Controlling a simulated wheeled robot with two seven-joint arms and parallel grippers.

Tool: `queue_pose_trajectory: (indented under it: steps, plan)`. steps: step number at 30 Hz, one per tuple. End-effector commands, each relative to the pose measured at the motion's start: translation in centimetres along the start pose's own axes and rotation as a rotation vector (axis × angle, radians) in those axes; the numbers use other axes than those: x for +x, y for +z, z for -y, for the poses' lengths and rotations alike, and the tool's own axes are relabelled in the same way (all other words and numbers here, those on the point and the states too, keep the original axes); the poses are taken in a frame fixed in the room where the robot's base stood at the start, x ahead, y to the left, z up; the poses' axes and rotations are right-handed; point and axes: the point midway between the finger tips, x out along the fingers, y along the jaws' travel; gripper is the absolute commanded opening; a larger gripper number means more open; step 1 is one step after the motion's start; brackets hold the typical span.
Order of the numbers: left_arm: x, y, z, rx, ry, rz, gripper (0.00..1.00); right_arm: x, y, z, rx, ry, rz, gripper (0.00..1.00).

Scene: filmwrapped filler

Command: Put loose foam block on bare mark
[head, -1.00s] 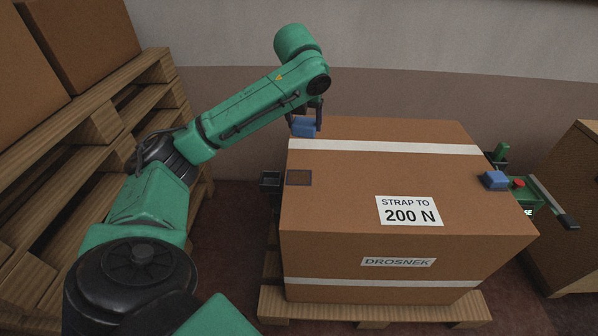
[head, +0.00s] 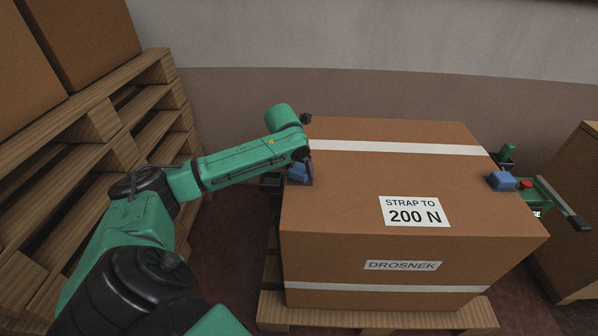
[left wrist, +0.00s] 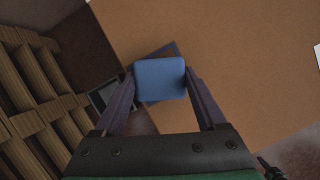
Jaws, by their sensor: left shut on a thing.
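My left gripper (head: 301,169) is shut on a blue foam block (head: 297,174) at the left edge of the large carton's top (head: 370,180). In the left wrist view the block (left wrist: 160,78) sits between the two fingers (left wrist: 160,92). The dark-outlined mark (left wrist: 167,49) shows partly behind it, turned at an angle to the block. The block covers most of the mark. I cannot tell whether the block touches the carton. My right gripper is not in view.
Another blue block (head: 502,181) sits on the carton's right edge, beside a green device (head: 545,203) with a red button. A dark bracket (head: 269,183) stands at the carton's left side. Wooden pallets (head: 110,130) rise at left. The carton's middle top is clear.

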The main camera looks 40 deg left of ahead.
Motion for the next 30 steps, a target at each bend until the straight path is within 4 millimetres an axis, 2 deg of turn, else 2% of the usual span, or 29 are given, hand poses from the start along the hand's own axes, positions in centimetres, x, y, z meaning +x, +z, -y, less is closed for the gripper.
queue_pose_trajectory:
  steps: [2,9,10,11,12,19,22,26,30]
  plan:
    - [0.7,-0.3,-0.1,0.000,0.001,0.002,0.21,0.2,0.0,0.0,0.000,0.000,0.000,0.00]
    - [0.7,-0.3,0.0,-0.001,0.001,0.002,0.21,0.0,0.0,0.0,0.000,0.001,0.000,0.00]
    - [0.7,-0.3,0.0,-0.001,0.001,0.002,0.85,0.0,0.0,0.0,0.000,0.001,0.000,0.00]
    - [0.7,-0.3,0.0,-0.001,0.001,0.002,0.96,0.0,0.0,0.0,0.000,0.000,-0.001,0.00]
    - [0.7,-0.2,0.0,-0.001,0.001,0.002,1.00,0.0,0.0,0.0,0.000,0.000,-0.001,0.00]
    - [0.6,-0.2,0.0,-0.001,0.000,0.003,1.00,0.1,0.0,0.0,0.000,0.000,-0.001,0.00]
    - [-0.5,-0.1,-0.1,0.000,0.000,0.004,1.00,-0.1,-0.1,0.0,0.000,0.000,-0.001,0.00]
    - [-3.6,0.0,-0.1,0.002,0.004,0.006,1.00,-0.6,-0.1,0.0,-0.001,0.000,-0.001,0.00]
    - [-7.6,0.0,-0.1,0.001,0.004,0.006,1.00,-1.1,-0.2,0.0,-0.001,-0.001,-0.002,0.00]
